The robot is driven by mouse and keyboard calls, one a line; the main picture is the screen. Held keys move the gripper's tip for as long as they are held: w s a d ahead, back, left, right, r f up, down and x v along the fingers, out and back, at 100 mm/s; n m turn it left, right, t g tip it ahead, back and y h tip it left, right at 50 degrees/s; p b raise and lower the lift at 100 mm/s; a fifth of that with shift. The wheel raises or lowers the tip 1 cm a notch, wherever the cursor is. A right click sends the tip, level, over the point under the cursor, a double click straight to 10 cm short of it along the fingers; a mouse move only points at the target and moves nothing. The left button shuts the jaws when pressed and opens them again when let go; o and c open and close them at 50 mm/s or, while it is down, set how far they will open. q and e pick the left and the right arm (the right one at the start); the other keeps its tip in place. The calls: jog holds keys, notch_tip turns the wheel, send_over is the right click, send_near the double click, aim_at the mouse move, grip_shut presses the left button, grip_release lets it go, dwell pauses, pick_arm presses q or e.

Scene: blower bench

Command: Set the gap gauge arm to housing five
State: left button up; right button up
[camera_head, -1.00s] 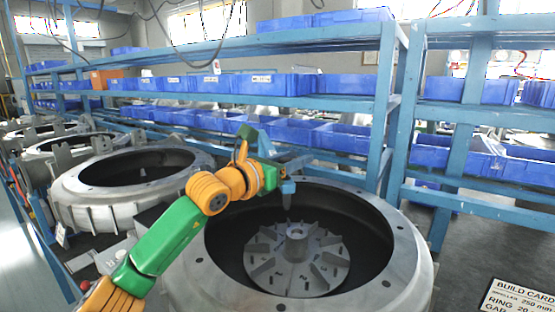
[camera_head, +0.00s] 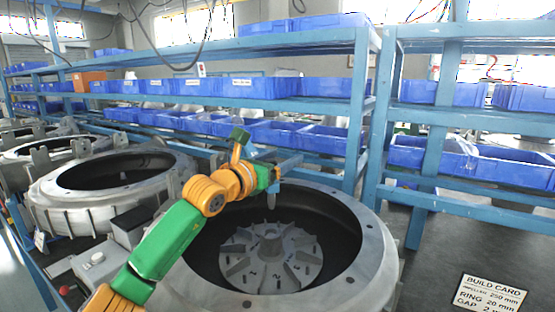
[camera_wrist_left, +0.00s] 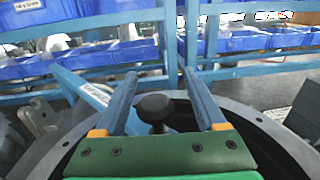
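The near grey round housing (camera_head: 372,262) stands open, with a bladed impeller (camera_head: 268,256) inside. I cannot read a housing number on it. My left gripper (camera_head: 273,192) is above the housing's far inner side. In the left wrist view my left gripper (camera_wrist_left: 160,78) has its two fingers apart. A dark round knob (camera_wrist_left: 154,106) shows between and below them; no contact is visible. A blue bar with a white label (camera_wrist_left: 93,93), perhaps the gauge arm, slants in from the left behind the left finger. The label is too small to read. My right gripper is not in view.
More round housings (camera_head: 95,207) stand in a row to the left. A blue rack (camera_head: 350,40) with blue bins (camera_head: 335,88) stands close behind. A build card (camera_head: 490,294) is at lower right. A grey box with buttons (camera_head: 98,262) sits between housings. Floor at right is clear.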

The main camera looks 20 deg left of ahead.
pick_arm(q)
jog(key=b+v, duration=0.1)
jog(key=v, duration=0.1)
jog(key=b+v, duration=0.1)
jog(key=b, duration=0.1)
jog(key=b+v, duration=0.2)
jog(key=shift+s+a+f, duration=0.1)
jog(key=shift+s+f, duration=0.25)
jog(key=shift+f, duration=0.05)
jog(key=shift+s+r, duration=0.35)
jog(key=shift+s, duration=0.1)
jog(key=shift+a, duration=0.1)
